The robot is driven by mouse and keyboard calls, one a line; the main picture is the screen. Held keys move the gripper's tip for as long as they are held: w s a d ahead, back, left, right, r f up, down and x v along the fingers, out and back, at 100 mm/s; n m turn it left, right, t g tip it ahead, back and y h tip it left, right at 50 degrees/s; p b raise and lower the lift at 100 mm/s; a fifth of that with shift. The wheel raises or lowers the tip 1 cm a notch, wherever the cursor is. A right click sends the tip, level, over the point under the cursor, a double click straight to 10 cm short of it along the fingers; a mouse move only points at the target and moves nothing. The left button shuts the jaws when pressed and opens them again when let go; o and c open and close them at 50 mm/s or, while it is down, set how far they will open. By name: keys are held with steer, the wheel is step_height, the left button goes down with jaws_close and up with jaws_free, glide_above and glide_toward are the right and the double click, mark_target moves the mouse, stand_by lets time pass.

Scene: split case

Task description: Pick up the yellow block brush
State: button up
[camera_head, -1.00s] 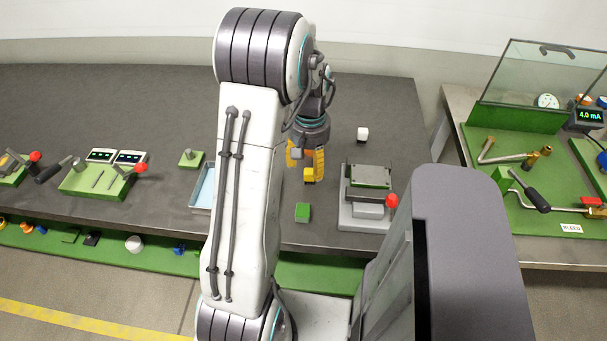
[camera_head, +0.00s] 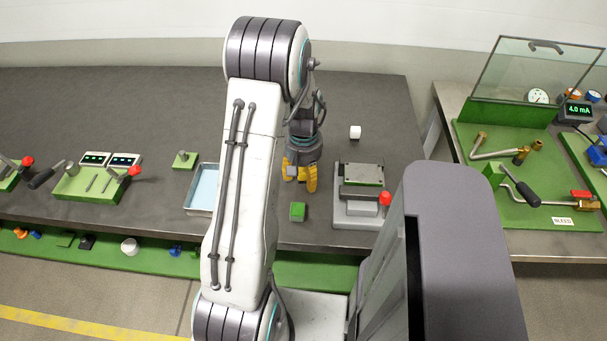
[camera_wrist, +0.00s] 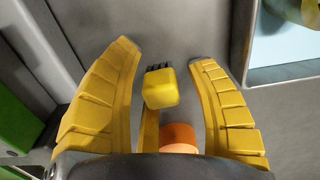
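The yellow block brush (camera_wrist: 160,88) shows in the wrist view as a small yellow block with dark bristles at its far end. It lies between the two yellow fingers of my gripper (camera_wrist: 170,75), with a visible gap on both sides. The fingers are spread apart and do not touch the block. In the head view my gripper (camera_head: 299,180) points down low over the dark bench, behind the green block. There the brush cannot be clearly told from the fingers.
A grey fixture (camera_head: 354,208) with a red knob stands right of my gripper, a green block (camera_head: 298,211) in front. A blue-lined tray (camera_head: 197,205) is to the left, partly behind my arm. An orange piece (camera_wrist: 178,138) shows near the gripper's base.

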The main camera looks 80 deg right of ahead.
jaws_close()
stand_by(0.3)
steer(key=shift+r, duration=0.1)
steer(key=shift+r, duration=0.5)
steer(key=r, duration=0.1)
steer(key=s+r, duration=0.1)
steer(key=r, duration=0.1)
steer(key=shift+s+r, duration=0.1)
steer(key=shift+r, duration=0.15)
steer(key=s+r, duration=0.2)
steer(key=s, duration=0.1)
steer(key=s+a+r, duration=0.1)
steer(key=s+r, duration=0.1)
steer(key=s, duration=0.1)
steer(key=s+a+r+b, duration=0.1)
steer(key=s+r, duration=0.1)
steer(key=s, duration=0.2)
steer(key=shift+s+a+r, duration=0.1)
steer(key=shift+a+r, duration=0.05)
steer(key=shift+r, duration=0.05)
